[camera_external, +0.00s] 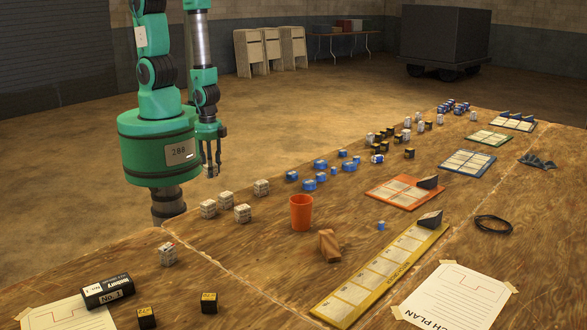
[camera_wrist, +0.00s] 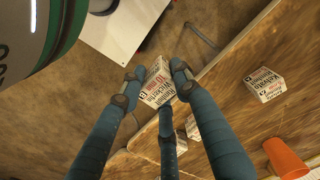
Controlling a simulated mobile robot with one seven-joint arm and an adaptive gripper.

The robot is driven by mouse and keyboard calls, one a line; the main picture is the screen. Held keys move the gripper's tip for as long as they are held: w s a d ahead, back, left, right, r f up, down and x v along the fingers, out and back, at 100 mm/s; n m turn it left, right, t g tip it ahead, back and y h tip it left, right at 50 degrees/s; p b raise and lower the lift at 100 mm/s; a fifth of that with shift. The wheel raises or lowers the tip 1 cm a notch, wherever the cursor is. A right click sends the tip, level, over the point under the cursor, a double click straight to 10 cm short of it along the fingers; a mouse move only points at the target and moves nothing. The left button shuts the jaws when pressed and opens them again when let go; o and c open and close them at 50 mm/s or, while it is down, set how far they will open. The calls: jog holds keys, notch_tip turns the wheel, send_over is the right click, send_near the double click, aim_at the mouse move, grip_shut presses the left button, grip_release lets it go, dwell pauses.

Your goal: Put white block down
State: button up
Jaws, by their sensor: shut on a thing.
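My gripper (camera_external: 211,160) hangs from the green arm, past the far-left edge of the wooden table. In the wrist view its blue fingers are closed around a white block (camera_wrist: 154,84) with black and red print. In the wrist view the held block overlaps floor beside the table edge. Its height above the table cannot be told. Other white blocks stand on the table near this edge, such as one at the front (camera_external: 208,208) and one farther back (camera_external: 262,187). In the wrist view one white block (camera_wrist: 264,84) stands clear, and another is partly hidden behind a finger.
An orange cup (camera_external: 301,212) stands right of the white blocks, with a brown wooden piece (camera_external: 329,246) nearby. Blue blocks (camera_external: 320,165) stand farther back. A yellow-edged card strip (camera_external: 385,270) lies to the right. Bare table (camera_external: 230,255) lies in front of the white blocks.

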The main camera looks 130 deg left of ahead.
jog(key=shift+r, duration=0.15)
notch_tip(320, 180, up, 10)
jog(key=shift+f, duration=0.1)
jog(key=shift+w, duration=0.25)
jog(key=w+d+r+b, duration=0.1)
jog(key=w+d, duration=0.5)
jog(key=w, duration=0.4)
jog(key=w+d+b, duration=0.1)
jog(key=w+d, duration=0.4)
jog(key=w, duration=0.4)
jog(key=w+d+r+b, duration=0.1)
jog(key=w+d, duration=0.5)
jog(key=w, duration=0.4)
jog(key=w+d+f+b, duration=0.1)
jog(key=w+d, duration=0.3)
jog(key=d, duration=0.6)
jog(key=w+d+n+b, duration=0.1)
jog(key=w+d, duration=0.4)
jog(key=d, duration=0.5)
jog(key=w+d+f+b, duration=0.1)
jog(key=w+d, duration=0.3)
jog(key=d, duration=0.6)
jog(key=shift+d+f, duration=0.15)
jog(key=shift+f, duration=2.25)
